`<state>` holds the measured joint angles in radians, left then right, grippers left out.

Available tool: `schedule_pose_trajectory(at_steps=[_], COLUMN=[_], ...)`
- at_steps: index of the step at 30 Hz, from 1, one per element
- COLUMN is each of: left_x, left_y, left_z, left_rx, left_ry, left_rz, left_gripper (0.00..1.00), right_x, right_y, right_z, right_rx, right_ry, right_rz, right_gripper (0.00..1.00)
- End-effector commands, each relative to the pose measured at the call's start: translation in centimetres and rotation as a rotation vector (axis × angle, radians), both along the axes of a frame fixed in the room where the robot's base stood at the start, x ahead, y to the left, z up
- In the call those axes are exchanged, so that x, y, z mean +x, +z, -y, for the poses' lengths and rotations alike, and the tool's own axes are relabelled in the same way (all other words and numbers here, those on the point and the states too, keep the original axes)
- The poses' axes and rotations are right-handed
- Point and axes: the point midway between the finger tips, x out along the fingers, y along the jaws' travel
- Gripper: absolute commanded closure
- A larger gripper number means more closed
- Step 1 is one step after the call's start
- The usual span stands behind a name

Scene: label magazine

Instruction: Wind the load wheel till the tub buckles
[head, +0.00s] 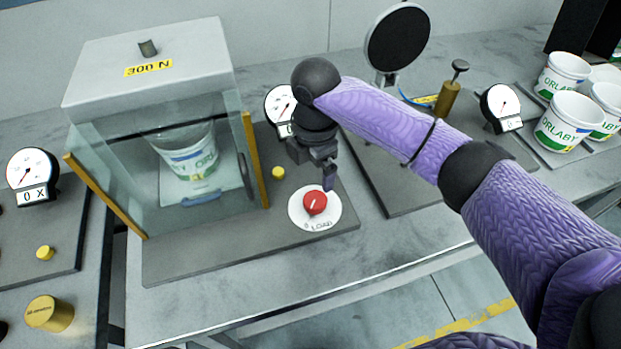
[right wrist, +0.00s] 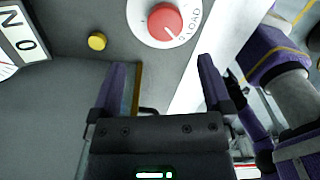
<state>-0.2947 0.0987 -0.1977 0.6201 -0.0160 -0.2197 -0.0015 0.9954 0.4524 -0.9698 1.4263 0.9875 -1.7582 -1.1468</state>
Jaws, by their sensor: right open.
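The load wheel (head: 315,202) is a red knob with a white pointer mark on a round white dial marked LOAD. It also shows at the top of the right wrist view (right wrist: 165,21). The tub (head: 189,163) is white with green and blue print and stands upright inside a clear-walled press box (head: 150,65) labelled 300 N. Its sides look straight through the glass. My right gripper (head: 328,180) is just above and behind the wheel, apart from it. In the right wrist view its two fingers (right wrist: 166,85) are spread with nothing between them. My left gripper is out of view.
A gauge (head: 281,104) stands behind the wheel, partly hidden by my right arm. A yellow button (head: 278,173) is left of the wheel. Another gauge (head: 33,170) stands far left. Several more tubs (head: 569,121) stand at the right. The bench front (head: 270,270) is clear.

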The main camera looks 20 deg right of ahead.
Motion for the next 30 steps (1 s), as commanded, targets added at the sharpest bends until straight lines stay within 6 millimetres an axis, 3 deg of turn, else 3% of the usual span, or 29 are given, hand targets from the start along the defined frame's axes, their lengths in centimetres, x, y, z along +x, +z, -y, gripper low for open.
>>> schedule_pose_trajectory(at_steps=[3, 9, 13, 21, 30], left_x=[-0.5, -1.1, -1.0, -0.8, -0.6], left_y=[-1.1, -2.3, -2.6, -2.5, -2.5], left_z=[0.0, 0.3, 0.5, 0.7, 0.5], left_rx=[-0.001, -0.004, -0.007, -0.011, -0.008], left_ry=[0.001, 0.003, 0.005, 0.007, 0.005], left_rz=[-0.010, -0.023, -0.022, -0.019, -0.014], left_gripper=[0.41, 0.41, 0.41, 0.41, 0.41], right_x=[-0.1, -0.1, 0.0, 0.0, 0.0], right_y=[-3.4, -7.6, -8.7, -8.8, -8.8], right_z=[0.1, 0.1, 0.2, 0.2, 0.2], right_rx=[-0.002, -0.001, -0.001, 0.000, -0.001], right_ry=[-0.006, -0.008, -0.008, -0.009, -0.009], right_rz=[-0.005, -0.003, 0.000, 0.002, 0.001], right_gripper=[0.00, 0.00, 0.00, 0.02, 0.66])
